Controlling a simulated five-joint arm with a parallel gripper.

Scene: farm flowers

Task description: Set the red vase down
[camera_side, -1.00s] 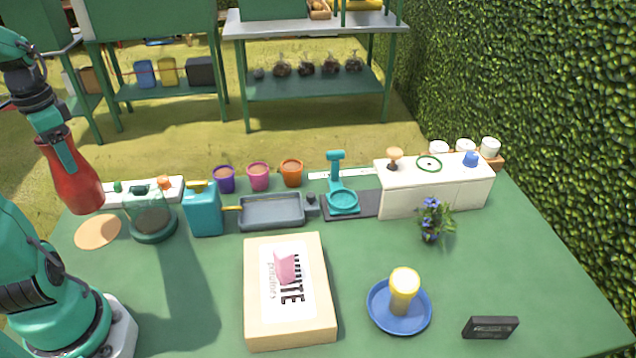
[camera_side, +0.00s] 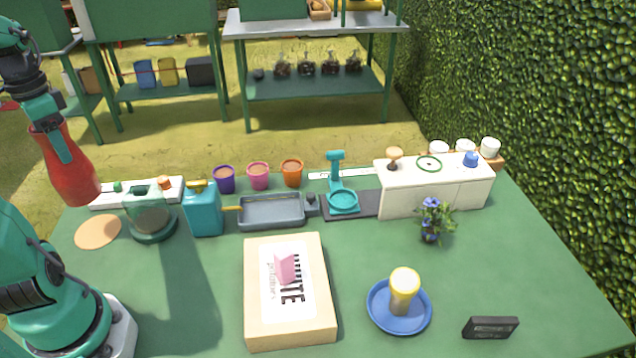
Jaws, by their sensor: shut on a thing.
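The red vase (camera_side: 69,172) is at the upper left of the side view, held up and slightly tilted, with its wide end low and right. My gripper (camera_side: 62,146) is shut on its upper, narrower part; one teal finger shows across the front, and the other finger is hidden. The vase appears above the green table (camera_side: 370,260), over its left back part. A round tan disc (camera_side: 98,232) lies flat on the table below the vase in the picture.
A glass jar (camera_side: 150,216) and a teal can (camera_side: 203,209) stand right of the disc. A white strip (camera_side: 135,193) lies behind them. A cardboard box (camera_side: 290,292) and a blue plate (camera_side: 400,306) are nearer the front. The table between my base and the box is clear.

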